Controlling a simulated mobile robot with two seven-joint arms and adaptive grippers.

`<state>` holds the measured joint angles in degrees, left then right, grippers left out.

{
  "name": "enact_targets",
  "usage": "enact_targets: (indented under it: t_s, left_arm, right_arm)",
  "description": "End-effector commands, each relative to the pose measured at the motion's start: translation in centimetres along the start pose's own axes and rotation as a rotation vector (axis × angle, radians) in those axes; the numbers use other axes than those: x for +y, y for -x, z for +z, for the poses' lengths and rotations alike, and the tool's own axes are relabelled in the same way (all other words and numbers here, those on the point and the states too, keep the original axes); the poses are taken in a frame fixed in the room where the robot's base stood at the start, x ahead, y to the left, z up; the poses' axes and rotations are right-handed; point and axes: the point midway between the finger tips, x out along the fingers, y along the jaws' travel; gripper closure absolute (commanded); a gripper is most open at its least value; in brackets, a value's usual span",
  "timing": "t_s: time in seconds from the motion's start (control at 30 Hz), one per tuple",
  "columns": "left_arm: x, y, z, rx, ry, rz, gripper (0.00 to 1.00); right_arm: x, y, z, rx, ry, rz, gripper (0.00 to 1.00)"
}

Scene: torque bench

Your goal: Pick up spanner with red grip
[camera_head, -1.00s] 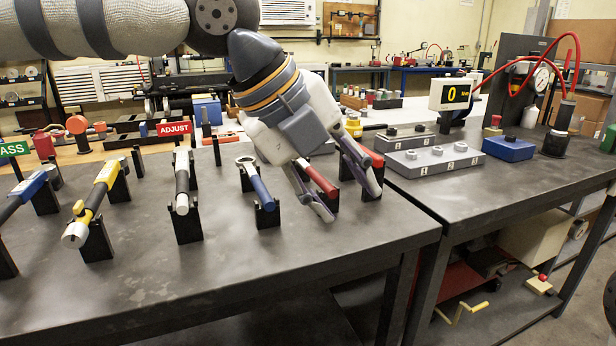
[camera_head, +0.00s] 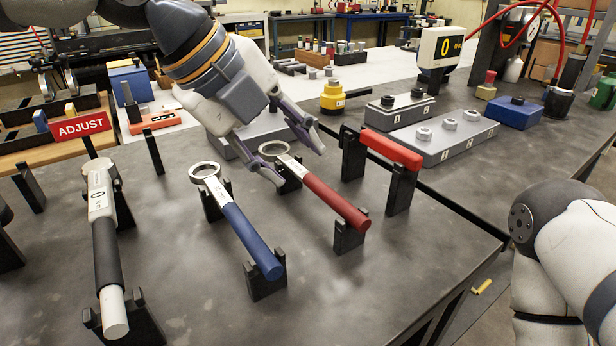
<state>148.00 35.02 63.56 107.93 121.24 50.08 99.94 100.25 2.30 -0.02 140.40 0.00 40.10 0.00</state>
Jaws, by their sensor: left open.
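The spanner with the red grip (camera_head: 334,201) rests on black stands on the bench. Its ring head (camera_head: 273,150) points to the back left and its dark red handle to the front right. My left gripper (camera_head: 297,164) is open over the spanner's neck, close to the ring head, with one finger on each side of it in the picture. I cannot tell whether the fingers touch it. Nothing shows held. My right arm shows at the right edge, but its gripper is out of view.
A blue-handled spanner (camera_head: 246,234) lies on stands to the left. A bright red bar (camera_head: 382,149) rests on stands to the right. Further left is a black-and-silver wrench (camera_head: 106,252). Grey blocks with metal fittings (camera_head: 445,137) stand behind.

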Motion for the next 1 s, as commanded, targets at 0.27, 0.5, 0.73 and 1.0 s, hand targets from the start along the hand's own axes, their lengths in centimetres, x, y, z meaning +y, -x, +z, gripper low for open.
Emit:
enact_targets:
  t_s: [0.27, 0.5, 0.73, 1.0]
  left_arm:
    - [0.1, -4.0, 0.1, 0.006, 0.003, 0.005, 0.59]
    - [0.0, -8.3, 0.3, 0.008, 0.003, 0.007, 0.59]
    - [-0.2, -8.2, 0.3, 0.003, 0.002, 0.001, 0.65]
    - [-0.2, -8.2, 0.3, 0.003, 0.001, 0.002, 1.0]
  right_arm:
    - [0.0, -1.1, 0.8, -0.037, 0.0, 0.001, 0.6]
    - [0.1, -2.3, 1.6, -0.072, 0.0, 0.003, 0.6]
    - [0.1, -2.2, 1.5, -0.068, 0.0, 0.003, 0.6]
    - [0.1, -2.2, 1.5, -0.068, 0.0, 0.003, 0.6]
